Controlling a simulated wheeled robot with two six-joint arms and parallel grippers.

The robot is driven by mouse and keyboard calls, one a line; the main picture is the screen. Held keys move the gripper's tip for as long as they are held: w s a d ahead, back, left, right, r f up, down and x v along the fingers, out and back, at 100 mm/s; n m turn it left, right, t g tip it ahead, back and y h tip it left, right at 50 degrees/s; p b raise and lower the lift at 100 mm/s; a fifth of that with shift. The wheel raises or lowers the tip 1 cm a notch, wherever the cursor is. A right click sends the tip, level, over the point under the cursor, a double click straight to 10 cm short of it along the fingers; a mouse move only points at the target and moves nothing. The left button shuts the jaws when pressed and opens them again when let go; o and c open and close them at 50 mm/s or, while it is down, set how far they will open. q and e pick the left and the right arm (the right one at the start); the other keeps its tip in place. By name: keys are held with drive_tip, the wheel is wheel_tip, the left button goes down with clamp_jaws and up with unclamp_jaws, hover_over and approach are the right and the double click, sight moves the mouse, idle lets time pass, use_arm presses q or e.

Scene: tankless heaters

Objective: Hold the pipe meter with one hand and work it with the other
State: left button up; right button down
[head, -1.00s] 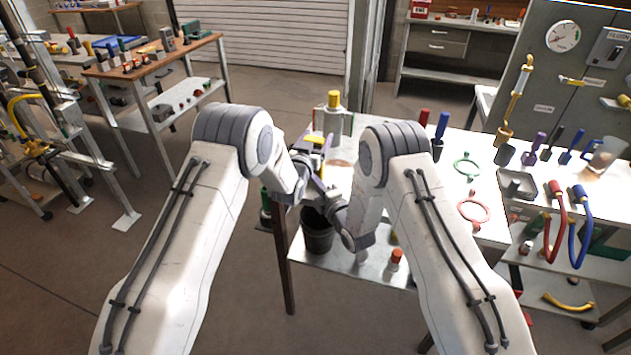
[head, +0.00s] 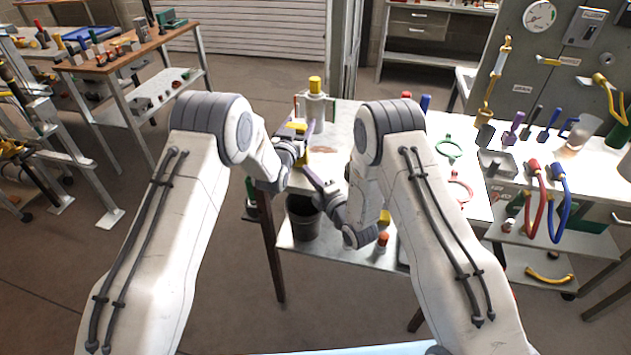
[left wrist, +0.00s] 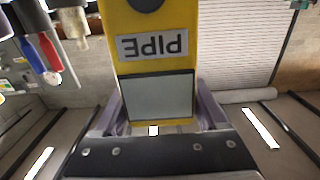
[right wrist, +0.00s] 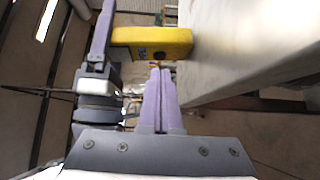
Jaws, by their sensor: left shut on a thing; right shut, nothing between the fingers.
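The pipe meter is a yellow block with a grey screen and a "PIPE" label, upside down in the left wrist view (left wrist: 125,25). My left gripper (head: 304,142) is shut on the pipe meter (head: 303,158), with a purple finger on each side of it in the left wrist view. In the right wrist view the meter (right wrist: 178,38) sticks out sideways from my left gripper and shows a dark round spot near its end. My right gripper (right wrist: 160,75) is shut and empty, its fingertips close to the meter's edge. I cannot tell whether they touch it.
A light worktable (head: 340,118) stands just beyond my grippers, its edge close to the meter. It carries a yellow-capped bottle (head: 315,105), a green ring (head: 449,148) and several tools. A dark bucket (head: 303,218) is below. Open floor lies to the left.

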use_arm(q)
drive_tip(key=shift+f, duration=0.2)
use_arm(e)
drive_tip(key=v, duration=0.4)
drive_tip(key=shift+s, duration=0.2)
use_arm(q)
drive_tip(key=shift+a, duration=0.1)
use_arm(e)
drive_tip(key=shift+n+t, duration=0.4)
drive_tip(key=s, duration=0.3)
drive_tip(key=s+a+f, duration=0.1)
drive_tip(key=shift+s+a+f, duration=0.1)
drive_tip(key=shift+s, duration=0.2)
use_arm(q)
drive_tip(key=shift+s+f, duration=0.1)
use_arm(e)
drive_tip(key=shift+w, duration=0.1)
drive_tip(key=x, duration=0.4)
drive_tip(key=d+x, duration=0.1)
drive_tip(key=x, duration=0.7)
drive_tip(key=shift+w+d, duration=0.3)
drive_tip(key=shift+w, duration=0.05)
drive_tip(key=shift+w+d, duration=0.15)
drive_tip(key=shift+w, duration=0.35)
